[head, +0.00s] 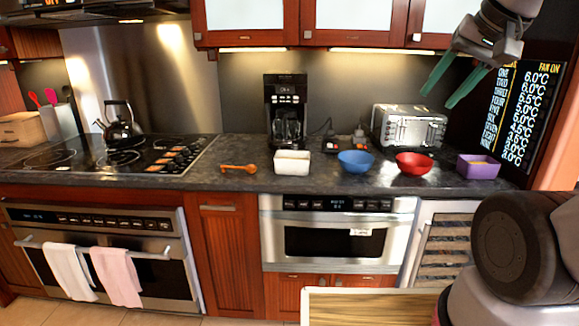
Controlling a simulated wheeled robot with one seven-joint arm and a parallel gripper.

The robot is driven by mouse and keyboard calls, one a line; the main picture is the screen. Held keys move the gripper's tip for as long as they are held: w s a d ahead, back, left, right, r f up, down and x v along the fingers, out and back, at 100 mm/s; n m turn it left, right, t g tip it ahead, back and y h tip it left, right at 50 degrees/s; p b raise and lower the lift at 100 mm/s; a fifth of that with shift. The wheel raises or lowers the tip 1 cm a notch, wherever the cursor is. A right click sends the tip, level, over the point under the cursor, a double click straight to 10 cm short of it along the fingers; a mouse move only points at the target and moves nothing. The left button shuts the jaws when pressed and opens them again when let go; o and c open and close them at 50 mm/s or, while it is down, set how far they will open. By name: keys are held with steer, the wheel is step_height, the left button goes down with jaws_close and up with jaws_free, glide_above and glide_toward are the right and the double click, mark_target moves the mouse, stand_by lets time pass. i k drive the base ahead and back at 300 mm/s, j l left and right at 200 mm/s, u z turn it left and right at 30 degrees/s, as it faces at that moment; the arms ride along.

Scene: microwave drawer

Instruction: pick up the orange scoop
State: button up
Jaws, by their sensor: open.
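The orange scoop (239,168) lies on the dark countertop (222,150), between the cooktop and a white bowl. Its handle seems to point left and its round end right, though it is small in the picture. My gripper (452,90) is at the upper right, high above the counter, with its two green fingers apart and nothing between them. It is far to the right of the scoop and well above it. Nothing hides the scoop.
Right of the scoop stand a white bowl (292,163), blue bowl (355,162), red bowl (413,165) and purple container (478,167). Behind are a coffee maker (286,105) and toaster (408,127). Left is the cooktop (110,155) with a kettle (119,122). Upper cabinets (330,22) overhang the back.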

mark_target(251, 169)
steer(key=i+j+u, duration=0.15)
steer(key=j, duration=0.4)
steer(key=i+j+u, duration=0.1)
steer(key=i+j, duration=0.25)
steer(key=j, duration=0.2)
steer(key=i+j+u, duration=0.15)
steer(key=i+j, duration=0.15)
steer(key=j, duration=0.2)
steer(key=i+j+u, duration=0.15)
steer(key=i+j, duration=0.15)
steer(key=j, duration=0.15)
